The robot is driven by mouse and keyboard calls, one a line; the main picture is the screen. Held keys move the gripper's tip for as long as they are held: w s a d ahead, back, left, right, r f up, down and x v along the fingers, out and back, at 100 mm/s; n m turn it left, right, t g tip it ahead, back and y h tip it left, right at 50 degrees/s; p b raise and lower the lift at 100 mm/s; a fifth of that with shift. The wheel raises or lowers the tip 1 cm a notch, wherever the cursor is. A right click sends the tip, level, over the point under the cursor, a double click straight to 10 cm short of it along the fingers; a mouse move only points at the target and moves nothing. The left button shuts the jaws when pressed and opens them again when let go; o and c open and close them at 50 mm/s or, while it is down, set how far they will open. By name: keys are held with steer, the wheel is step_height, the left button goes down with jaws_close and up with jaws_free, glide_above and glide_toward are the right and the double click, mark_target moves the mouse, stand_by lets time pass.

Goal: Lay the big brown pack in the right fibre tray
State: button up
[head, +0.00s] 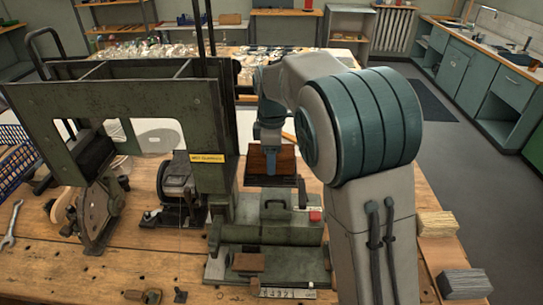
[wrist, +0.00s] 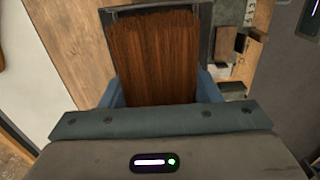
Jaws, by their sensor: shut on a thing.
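The big brown pack (wrist: 160,62) fills the middle of the wrist view, its fibres running away from my gripper. It also shows in the head view (head: 256,161). My gripper (head: 271,160) is shut on the pack, with blue fingers on its two sides. A dark fibre tray (head: 262,182) is under the pack in the head view. In the wrist view its dark walls (wrist: 108,42) frame the pack's far end and sides. I cannot tell whether the pack rests on the tray floor. No second fibre tray can be made out.
The green machine (head: 130,105) stands left of my gripper, its base with a red button (head: 315,215) below. A pale bundle (head: 437,223) and a grey bundle (head: 465,284) lie at the bench's right. A wrench (head: 11,225) lies far left.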

steer(key=shift+f+b, duration=0.35)
steer(key=shift+f, duration=0.25)
stand_by(0.3)
steer(key=o, duration=1.5)
steer(key=shift+c, duration=0.2)
steer(key=shift+r+p, duration=3.15)
steer(key=shift+r, duration=0.85)
